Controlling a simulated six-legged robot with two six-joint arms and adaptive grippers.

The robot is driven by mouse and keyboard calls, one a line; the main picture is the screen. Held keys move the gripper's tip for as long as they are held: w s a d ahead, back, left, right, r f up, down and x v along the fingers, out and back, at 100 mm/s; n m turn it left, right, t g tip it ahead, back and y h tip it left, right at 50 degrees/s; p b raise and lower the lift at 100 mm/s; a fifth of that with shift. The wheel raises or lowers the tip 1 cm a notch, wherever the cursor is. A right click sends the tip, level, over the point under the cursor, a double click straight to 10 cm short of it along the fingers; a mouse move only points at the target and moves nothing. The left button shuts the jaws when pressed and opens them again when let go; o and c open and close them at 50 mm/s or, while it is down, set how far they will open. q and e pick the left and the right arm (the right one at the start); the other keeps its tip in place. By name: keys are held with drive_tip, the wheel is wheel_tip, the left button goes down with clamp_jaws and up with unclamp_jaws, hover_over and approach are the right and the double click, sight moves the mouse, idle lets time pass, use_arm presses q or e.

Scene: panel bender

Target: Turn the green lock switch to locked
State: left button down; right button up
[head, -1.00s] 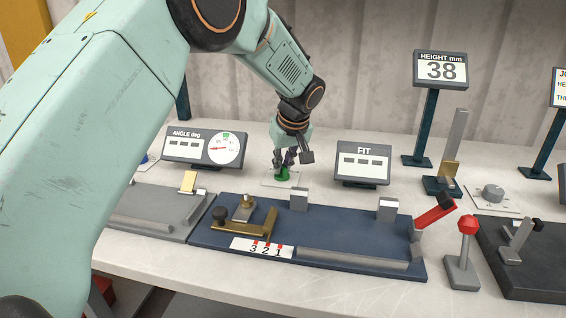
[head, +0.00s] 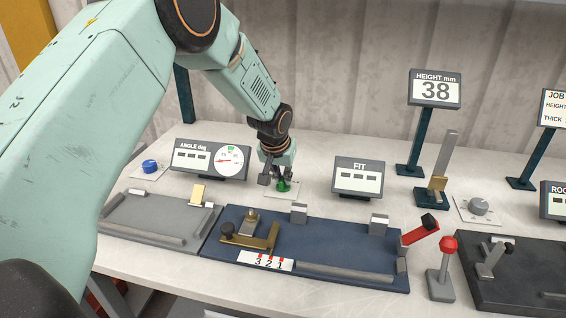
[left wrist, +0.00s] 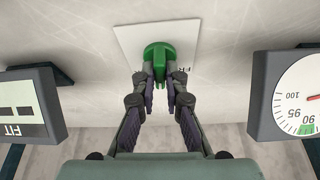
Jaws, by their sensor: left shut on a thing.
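The green lock switch (left wrist: 159,52) sits on a white plate (left wrist: 128,42) on the bench, in the left wrist view. In the head view the green switch (head: 284,186) is partly hidden by my gripper. My left gripper (left wrist: 160,82) comes down from above with its fingers on both sides of the switch's grip bar, shut on it. It also shows in the head view (head: 281,180). The lettering on the plate is mostly covered, so I cannot read the switch's setting. My right gripper is not in view.
The angle display (head: 210,159) stands left of the switch and the fit display (head: 358,178) right of it. In front lies the blue fixture (head: 225,243) with a brass stop and red-handled clamp (head: 420,231). A blue button (head: 150,166) stands further left.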

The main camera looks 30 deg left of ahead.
use_arm(q)
drive_tip(key=shift+a+r+m+h+p, duration=0.15)
drive_tip(key=shift+m+h+p, duration=0.15)
drive_tip(key=shift+m+p, duration=0.35)
drive_tip(key=shift+w+m+b, duration=0.1)
drive_tip(key=shift+m+b, duration=0.2)
drive_tip(key=shift+m, duration=0.15)
drive_tip(key=shift+f+m+h+b, duration=0.25)
drive_tip(key=shift+m+h+b, duration=0.25)
drive_tip(key=shift+m+b, duration=0.5)
drive_tip(key=shift+r+m+h+b, duration=0.1)
drive_tip(key=shift+m+h+b, duration=0.3)
drive_tip(key=shift+m+b, duration=0.7)
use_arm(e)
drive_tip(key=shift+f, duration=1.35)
use_arm(q)
drive_tip(key=c, duration=1.4)
unclamp_jaws()
drive_tip(key=shift+r, duration=0.1)
